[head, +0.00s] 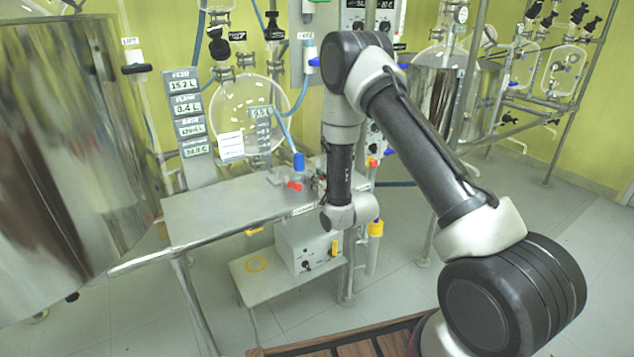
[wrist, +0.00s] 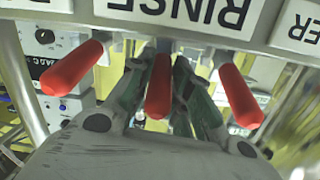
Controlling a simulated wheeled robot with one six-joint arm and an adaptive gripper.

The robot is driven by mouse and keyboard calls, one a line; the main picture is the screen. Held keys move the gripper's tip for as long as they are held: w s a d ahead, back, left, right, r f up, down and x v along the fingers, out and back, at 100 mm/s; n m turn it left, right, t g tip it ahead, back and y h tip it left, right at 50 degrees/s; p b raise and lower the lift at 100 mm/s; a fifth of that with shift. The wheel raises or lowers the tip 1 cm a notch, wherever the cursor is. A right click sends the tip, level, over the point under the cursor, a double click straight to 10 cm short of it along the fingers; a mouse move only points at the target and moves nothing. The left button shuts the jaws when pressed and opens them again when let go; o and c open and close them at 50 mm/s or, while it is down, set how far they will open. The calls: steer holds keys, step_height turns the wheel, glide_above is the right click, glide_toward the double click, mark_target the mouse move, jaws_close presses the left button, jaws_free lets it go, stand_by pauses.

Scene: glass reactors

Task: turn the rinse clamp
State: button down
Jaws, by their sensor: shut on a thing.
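In the wrist view, the rinse clamp is a red handle (wrist: 159,88) in the middle, below an upside-down label reading RINSE (wrist: 190,10). The fingers of my gripper (wrist: 160,100) stand on both sides of this handle and are shut on it. The handle points toward the wrist camera. In the head view, my gripper (head: 318,183) is at the edge of the steel bench, partly hidden by my own wrist. The rinse clamp cannot be made out there.
Two similar red handles flank it in the wrist view, one left (wrist: 72,68) and one right (wrist: 241,96), both close to my gripper. In the head view, the steel bench (head: 215,215) is mostly clear. A white box (head: 305,245) stands on a low shelf. A large steel vessel (head: 70,150) stands left.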

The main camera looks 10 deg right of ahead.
steer(key=r+g, duration=0.1)
steer(key=w+r+g+h, duration=0.1)
steer(key=g, duration=0.1)
steer(key=shift+w+a+r, duration=0.1)
steer(key=shift+w+a, duration=0.05)
steer(key=shift+a, duration=0.05)
steer(key=g, duration=0.1)
steer(key=w+r+g, duration=0.1)
steer(key=g+h, duration=0.1)
steer(key=shift+w+a+r+g, duration=0.2)
steer(key=shift+w+a+g, duration=0.1)
steer(key=shift+w+a+r+g+h, duration=0.15)
steer(key=shift+w+g+h, duration=0.1)
steer(key=shift+w+g, duration=0.25)
steer(key=shift+w+r+g+h, duration=0.15)
steer(key=shift+w+g+h, duration=0.1)
steer(key=shift+g, duration=0.45)
steer(key=shift+w+a+g+h, duration=0.2)
steer(key=shift+w+g, duration=0.25)
steer(key=shift+g, duration=0.4)
steer(key=shift+w+a+g+h, duration=0.1)
steer(key=shift+w+g+h, duration=0.25)
steer(key=shift+g, duration=0.5)
steer(key=c, duration=1.3)
jaws_free()
steer(key=shift+r, duration=0.15)
